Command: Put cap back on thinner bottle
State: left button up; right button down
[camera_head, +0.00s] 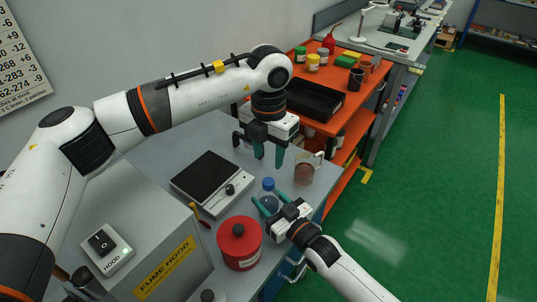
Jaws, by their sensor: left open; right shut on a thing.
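The thinner bottle (269,203) is a small clear bottle with bluish contents, standing on the grey bench near its right edge. A blue cap (268,184) shows at its top; I cannot tell whether it is fully seated. My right gripper (266,201) reaches in from the lower right and is shut on the bottle, with one teal finger on each side of its body. My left gripper (268,163) points down above the bench, behind and above the cap. It is open, with nothing between its fingers, and apart from the cap.
A glass jar with brown contents (304,173) stands just right of my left gripper. A white device with a black plate (210,181) lies to the left. A red can (239,243) and the fume hood box (150,245) are nearer. An orange cart (345,120) stands behind.

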aim_at(268, 181)
pick_arm(q)
jog(key=shift+f, duration=0.1)
jog(key=shift+f, duration=3.95)
grip_shut()
jog(key=shift+o, duration=0.8)
grip_release()
jog(key=shift+r, duration=0.1)
